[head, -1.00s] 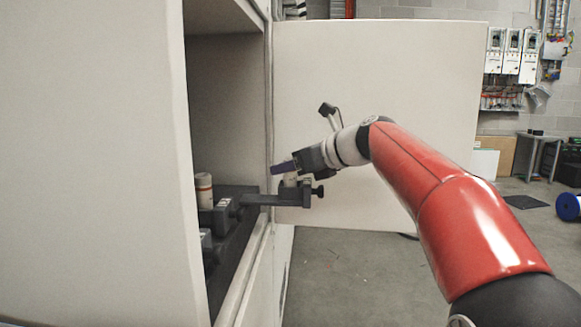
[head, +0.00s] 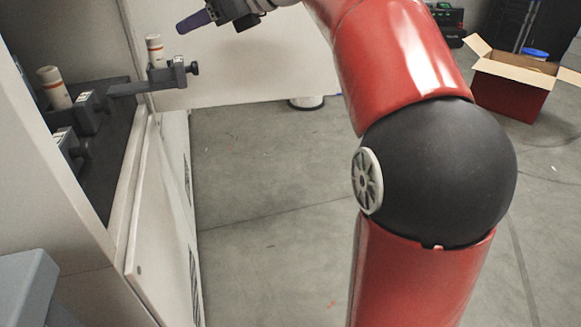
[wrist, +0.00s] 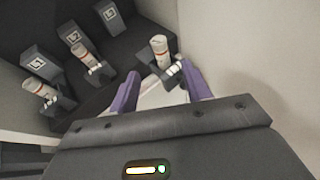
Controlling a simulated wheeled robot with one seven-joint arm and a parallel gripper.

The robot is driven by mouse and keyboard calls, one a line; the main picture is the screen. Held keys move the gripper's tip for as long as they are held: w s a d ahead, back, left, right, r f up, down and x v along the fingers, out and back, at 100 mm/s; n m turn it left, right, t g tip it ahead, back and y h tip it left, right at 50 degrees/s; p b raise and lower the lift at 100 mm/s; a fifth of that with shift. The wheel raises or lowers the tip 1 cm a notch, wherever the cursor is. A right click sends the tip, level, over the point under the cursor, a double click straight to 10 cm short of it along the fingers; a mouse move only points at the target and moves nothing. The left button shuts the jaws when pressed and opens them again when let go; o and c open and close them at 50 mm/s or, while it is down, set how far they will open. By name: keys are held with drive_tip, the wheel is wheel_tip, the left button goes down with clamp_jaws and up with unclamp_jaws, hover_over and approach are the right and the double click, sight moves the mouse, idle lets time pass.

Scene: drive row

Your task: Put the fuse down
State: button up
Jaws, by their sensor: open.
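A white fuse (head: 154,50) with an orange band stands upright in a dark holder (head: 167,74), which juts out from the cabinet on a thin bar. It also shows in the wrist view (wrist: 159,47), beyond my fingertips. My gripper (head: 190,22) has purple fingers and is empty, apart from the fuse, above and to its right in the head view. In the wrist view the fingers (wrist: 160,88) are spread wide with nothing between them. Part of the gripper is cut off at the top of the head view.
Another fuse (head: 54,88) stands in a dark holder inside the open cabinet; the wrist view shows two there (wrist: 86,54). A pale door panel (head: 230,82) stands behind the holder. An open red box (head: 520,85) is on the floor at right. The middle floor is clear.

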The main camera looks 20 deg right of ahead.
drive_tip(key=s+d+f+n+h, duration=0.3)
drive_tip(key=s+f+n, duration=0.5)
drive_tip(key=s+f, duration=0.1)
drive_tip(key=s+d+f+n+g+h, duration=0.1)
drive_tip(key=s+d+f+n+h, duration=0.2)
drive_tip(key=s+f+n, duration=0.5)
drive_tip(key=s+d+f+n+g+h, duration=0.1)
drive_tip(key=s+d+f+n+h, duration=0.2)
drive_tip(key=s+f+n, duration=0.6)
wheel_tip(320, 180, down, 4)
drive_tip(key=s+h, duration=0.1)
drive_tip(key=s, duration=0.1)
drive_tip(key=shift+s+f+h, duration=0.15)
drive_tip(key=shift+s+h, duration=0.25)
